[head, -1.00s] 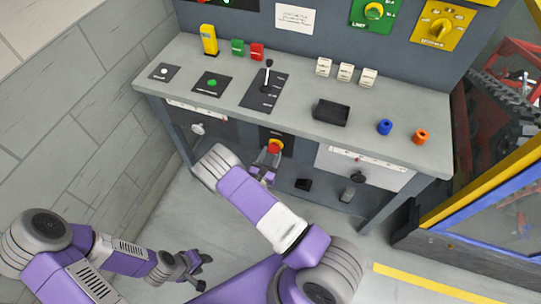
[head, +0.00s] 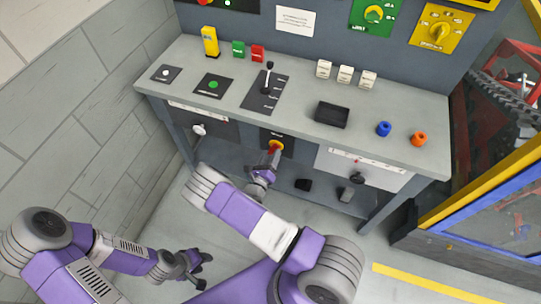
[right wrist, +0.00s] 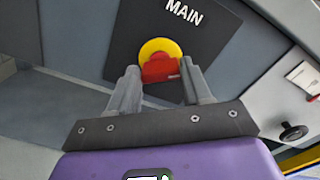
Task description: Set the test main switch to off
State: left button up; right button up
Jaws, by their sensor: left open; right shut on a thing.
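The main switch is a red handle (right wrist: 160,70) on a yellow disc (right wrist: 156,46), mounted on a black plate (right wrist: 200,35) marked MAIN. In the head view the switch (head: 275,147) is on the front of the bench, below the top. My right gripper (right wrist: 158,78) has its fingers on either side of the red handle and is shut on it. It also shows in the head view (head: 270,160), just below the switch. The handle lies roughly crosswise in the wrist view. My left gripper (head: 197,272) is open and empty, low over the floor.
The bench top (head: 290,125) carries a lever (head: 268,78), a black tray (head: 331,114), and blue (head: 384,129) and orange (head: 418,139) parts. A yellow-edged enclosure stands further right.

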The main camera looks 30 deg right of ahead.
jog(key=n, duration=0.5)
jog(key=shift+a+f+n+p, duration=0.1)
jog(key=shift+f+n+p, duration=0.05)
jog(key=shift+n+p, duration=0.2)
jog(key=n, duration=0.4)
jog(key=shift+f+n, duration=0.1)
jog(key=shift+n, duration=0.25)
jog(key=o, duration=1.1)
jog(key=shift+c, duration=0.2)
jog(key=p+v, duration=0.1)
jog(key=v, duration=0.6)
jog(key=shift+s+a, duration=0.15)
jog(key=shift+s, duration=0.05)
